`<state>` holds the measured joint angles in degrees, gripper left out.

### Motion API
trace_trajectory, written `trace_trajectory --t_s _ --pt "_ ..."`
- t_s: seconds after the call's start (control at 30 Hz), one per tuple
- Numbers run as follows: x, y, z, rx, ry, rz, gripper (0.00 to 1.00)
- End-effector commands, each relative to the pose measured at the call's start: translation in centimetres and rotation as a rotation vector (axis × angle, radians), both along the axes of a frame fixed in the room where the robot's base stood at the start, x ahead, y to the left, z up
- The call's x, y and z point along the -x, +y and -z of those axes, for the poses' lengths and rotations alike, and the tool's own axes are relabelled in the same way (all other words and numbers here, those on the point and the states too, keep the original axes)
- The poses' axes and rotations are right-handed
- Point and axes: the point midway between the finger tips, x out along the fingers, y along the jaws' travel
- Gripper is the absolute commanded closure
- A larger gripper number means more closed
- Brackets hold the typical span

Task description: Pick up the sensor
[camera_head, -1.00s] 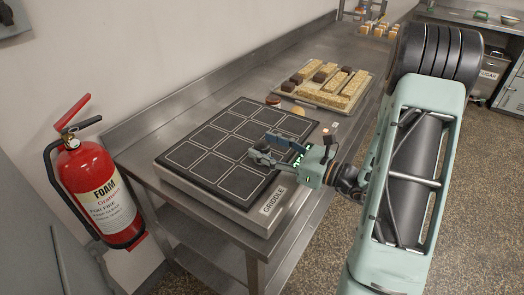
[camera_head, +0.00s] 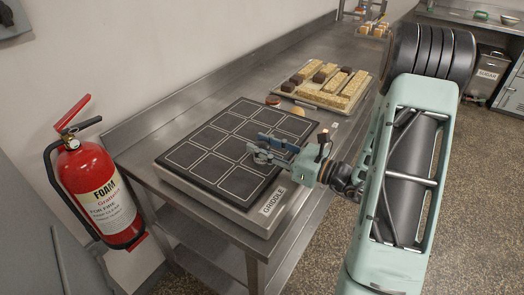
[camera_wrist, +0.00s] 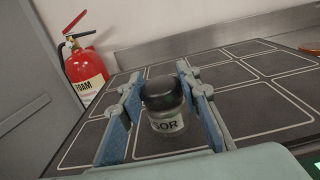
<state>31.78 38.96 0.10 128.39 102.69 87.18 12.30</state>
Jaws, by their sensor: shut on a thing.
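The sensor (camera_wrist: 165,122) is a small, round, grey, jar-like piece with a dark rounded top and a pale label on which "SOR" can be read. It sits between the two blue-grey fingers of my gripper (camera_wrist: 160,85) in the wrist view, and the gripper is shut on it. In the head view my gripper (camera_head: 262,148) is over the near right part of the dark griddle top (camera_head: 208,138). The sensor is hard to make out there among the fingers. I cannot tell whether its base touches the griddle.
A tray (camera_head: 318,102) of bars and brown blocks stands farther along the steel table (camera_head: 240,85). Small round pieces, including a tan one (camera_head: 293,111), lie behind the griddle. A red fire extinguisher (camera_head: 98,190) hangs on the left wall.

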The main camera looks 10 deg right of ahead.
Motion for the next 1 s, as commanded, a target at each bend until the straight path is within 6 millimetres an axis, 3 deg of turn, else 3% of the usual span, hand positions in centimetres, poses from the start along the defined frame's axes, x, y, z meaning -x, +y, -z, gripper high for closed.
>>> trace_trajectory --t_s 0.27,0.47,0.8,1.0 --pt "0.0 0.0 -0.8 0.0 -0.001 0.0 1.0" --pt "0.0 0.0 -3.3 0.003 -0.004 0.001 1.0" --pt "5.0 -0.1 -9.4 0.003 -0.004 0.003 1.0" --pt "10.1 -0.1 -11.5 0.002 -0.002 0.005 1.0"
